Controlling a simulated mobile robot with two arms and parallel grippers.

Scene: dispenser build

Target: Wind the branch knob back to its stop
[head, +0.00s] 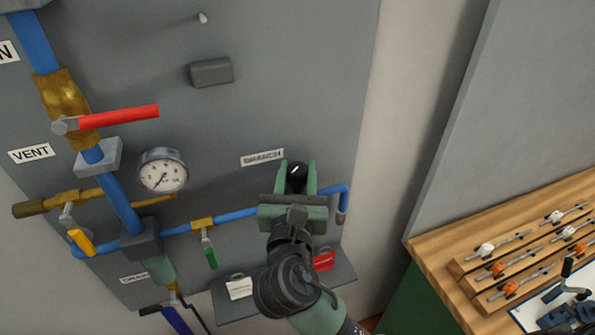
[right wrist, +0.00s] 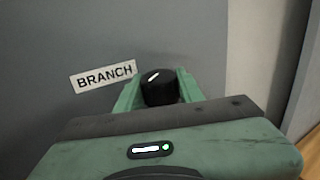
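The branch knob (head: 296,172) is a round black knob with a white mark on its face, on the grey panel just right of the BRANCH label (head: 262,158). In the right wrist view the knob (right wrist: 159,88) sits between the green fingers, with the label (right wrist: 103,77) to its left. My right gripper (head: 297,178) has one finger on each side of the knob, and both appear to touch it. The white mark slants up to the right. The knob's base is hidden behind the gripper.
Blue pipe (head: 262,214) runs behind my right gripper. A green-handled valve (head: 208,250), red lever (head: 118,116) and gauge (head: 162,171) are to the left. A small shelf (head: 222,309) with white and red tags lies below. A wooden bench (head: 432,252) stands at right.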

